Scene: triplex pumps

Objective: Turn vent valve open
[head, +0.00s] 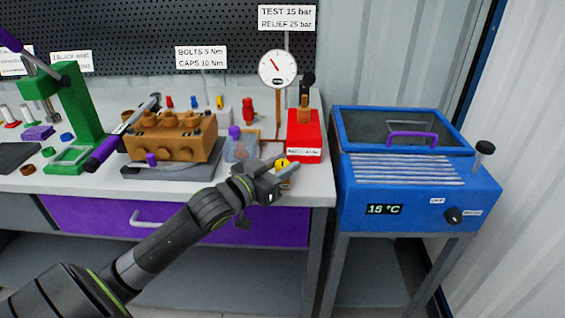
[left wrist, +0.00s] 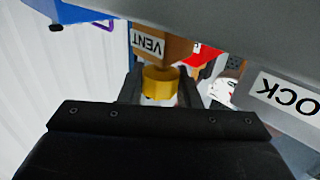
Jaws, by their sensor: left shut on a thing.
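The vent valve has a yellow knob (left wrist: 160,82), seen in the left wrist view below an orange-brown block with a VENT label (left wrist: 148,42). In the head view the yellow knob (head: 282,162) shows at the front edge of the bench, just below the red pump unit (head: 304,140). My left gripper (head: 284,173) is at the knob. In the left wrist view its two fingers (left wrist: 160,90) are shut on the knob, one on each side. The knob's turn angle cannot be told. My right gripper is not in view.
A pressure gauge (head: 277,68) stands behind the red unit. A brown pump block (head: 170,138) and a clear container (head: 241,148) are to the left. A blue chiller (head: 420,190) reading 15 °C stands to the right. A grey part with partial lettering (left wrist: 290,95) is close in the wrist view.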

